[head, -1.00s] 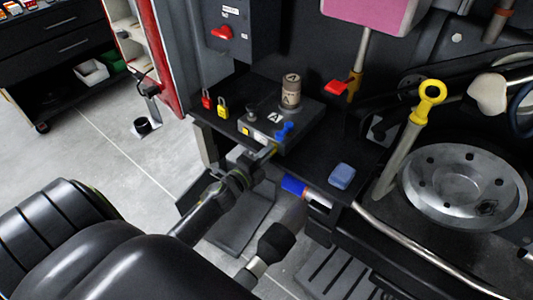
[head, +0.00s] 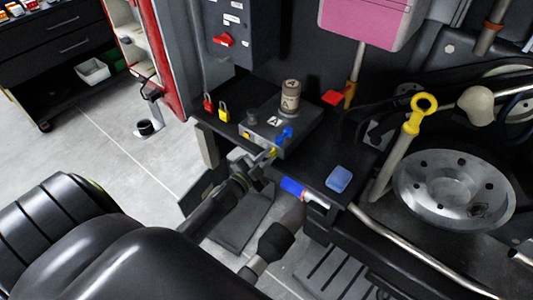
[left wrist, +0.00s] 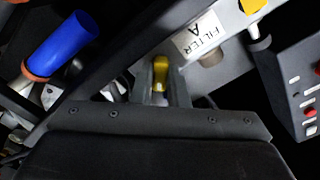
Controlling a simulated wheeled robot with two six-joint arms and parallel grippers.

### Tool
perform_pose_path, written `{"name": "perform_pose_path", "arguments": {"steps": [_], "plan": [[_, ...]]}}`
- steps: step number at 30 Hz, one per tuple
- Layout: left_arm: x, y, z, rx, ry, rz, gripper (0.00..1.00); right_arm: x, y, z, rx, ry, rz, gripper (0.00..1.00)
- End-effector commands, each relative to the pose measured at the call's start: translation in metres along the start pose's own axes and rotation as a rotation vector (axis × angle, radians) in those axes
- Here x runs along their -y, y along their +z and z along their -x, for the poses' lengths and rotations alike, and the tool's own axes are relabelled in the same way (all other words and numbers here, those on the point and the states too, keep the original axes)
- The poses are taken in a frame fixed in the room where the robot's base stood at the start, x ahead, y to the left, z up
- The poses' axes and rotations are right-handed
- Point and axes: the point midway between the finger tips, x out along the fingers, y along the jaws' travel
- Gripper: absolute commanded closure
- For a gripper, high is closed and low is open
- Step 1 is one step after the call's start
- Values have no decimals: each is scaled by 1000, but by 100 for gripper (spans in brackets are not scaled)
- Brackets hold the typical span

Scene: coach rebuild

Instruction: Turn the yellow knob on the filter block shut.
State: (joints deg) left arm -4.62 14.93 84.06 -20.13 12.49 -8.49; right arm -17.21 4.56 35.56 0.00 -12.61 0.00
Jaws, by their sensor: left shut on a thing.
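The grey filter block (head: 292,138) stands on a black shelf, with a beige canister (head: 290,97) marked A on top. In the left wrist view the block carries a "FILTER A" label (left wrist: 200,37). A blue handle (head: 285,134) sits on the block's front right. My left gripper (head: 268,158) is at the block's front face. In the left wrist view its fingers (left wrist: 160,80) are shut on the yellow knob (left wrist: 160,68), which shows between them. In the head view the knob is mostly hidden by the fingers. My right gripper is not in view.
A red padlock (head: 208,104) and a yellow padlock (head: 223,113) are left of the block on the shelf (head: 313,172). A blue cylinder (head: 292,187) is below the shelf edge and a light-blue pad (head: 339,179) lies to the right. A yellow-ringed lever (head: 424,103) stands farther right.

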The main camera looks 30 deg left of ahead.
Motion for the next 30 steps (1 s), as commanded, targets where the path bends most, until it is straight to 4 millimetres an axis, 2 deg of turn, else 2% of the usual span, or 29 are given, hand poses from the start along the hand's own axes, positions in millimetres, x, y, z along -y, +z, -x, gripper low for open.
{"name": "perform_pose_path", "arguments": {"steps": [1,15,30], "plan": [[2,-2,0,4,2,44,100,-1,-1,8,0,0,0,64],[1,-1,0,4,1,477,100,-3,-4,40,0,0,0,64],[0,1,1,4,1,739,100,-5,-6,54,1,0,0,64]]}}
